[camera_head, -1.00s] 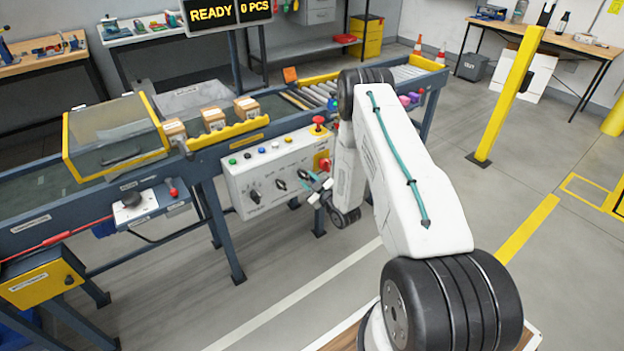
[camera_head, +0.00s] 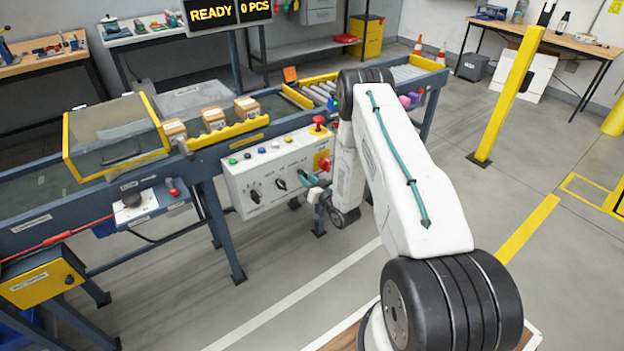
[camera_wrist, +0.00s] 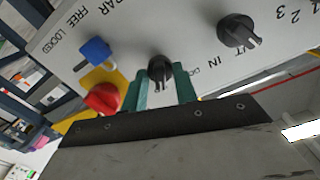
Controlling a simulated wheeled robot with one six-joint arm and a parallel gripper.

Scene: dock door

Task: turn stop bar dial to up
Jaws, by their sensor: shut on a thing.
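The stop bar dial (camera_wrist: 160,69) is a small black knob on the light grey control panel (camera_head: 262,163). In the wrist view its pointer end points toward the bottom of the picture. My gripper (camera_wrist: 163,84) has its two teal fingers on either side of this dial and is shut on it. In the head view my gripper (camera_head: 312,180) is at the panel's lower right and hides the dial. Lettering beside the dial is partly covered by a finger, so its setting cannot be read.
Close by on the panel are a second black dial (camera_wrist: 238,31), a blue switch (camera_wrist: 96,51) and a red knob (camera_wrist: 103,98) on a yellow plate. A red mushroom button (camera_head: 318,121) stands on top. The conveyor with boxes (camera_head: 213,118) lies behind; floor in front is clear.

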